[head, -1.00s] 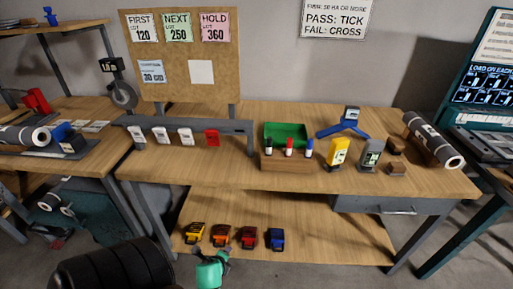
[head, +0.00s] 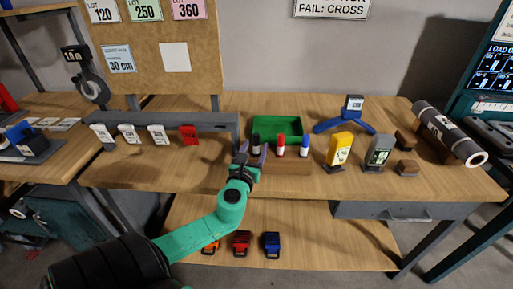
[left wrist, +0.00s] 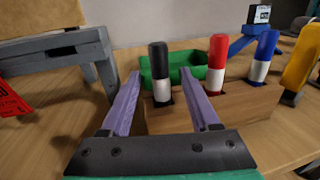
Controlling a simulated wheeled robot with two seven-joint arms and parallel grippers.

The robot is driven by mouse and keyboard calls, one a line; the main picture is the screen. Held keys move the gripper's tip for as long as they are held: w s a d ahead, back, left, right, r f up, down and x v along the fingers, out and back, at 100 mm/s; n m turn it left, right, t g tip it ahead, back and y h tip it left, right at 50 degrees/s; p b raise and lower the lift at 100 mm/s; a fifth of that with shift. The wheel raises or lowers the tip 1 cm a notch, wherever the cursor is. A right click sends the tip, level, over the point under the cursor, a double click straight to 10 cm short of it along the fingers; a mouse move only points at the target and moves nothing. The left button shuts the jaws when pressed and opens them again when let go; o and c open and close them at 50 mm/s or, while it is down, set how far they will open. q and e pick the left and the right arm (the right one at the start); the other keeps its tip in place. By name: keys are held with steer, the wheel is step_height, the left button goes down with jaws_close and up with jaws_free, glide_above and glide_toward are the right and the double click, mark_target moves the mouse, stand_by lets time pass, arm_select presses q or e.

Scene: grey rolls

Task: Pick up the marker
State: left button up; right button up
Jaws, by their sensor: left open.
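Three markers stand upright in a wooden block (head: 288,163) on the table: a black marker (head: 256,141), a red marker (head: 281,146) and a blue marker (head: 304,146). In the left wrist view the black marker (left wrist: 159,71), red marker (left wrist: 217,64) and blue marker (left wrist: 263,55) show white lower bands. My left gripper (head: 250,156) is open in front of the block's left end. In the left wrist view its purple fingers (left wrist: 165,108) point toward the black marker, which stands beyond and between them. Nothing is between the fingertips. My right gripper is not in view.
A green tray (head: 278,127) sits behind the block. A yellow device (head: 340,150) and a grey device (head: 379,152) stand to the right. A grey rail with white tags and a red tag (head: 188,135) lies left. A lower shelf holds small coloured items.

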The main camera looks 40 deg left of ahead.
arm_select(q)
steer(key=x, duration=0.5)
steer(key=shift+d, duration=0.1)
jaws_close()
steer(key=shift+r, duration=0.15)
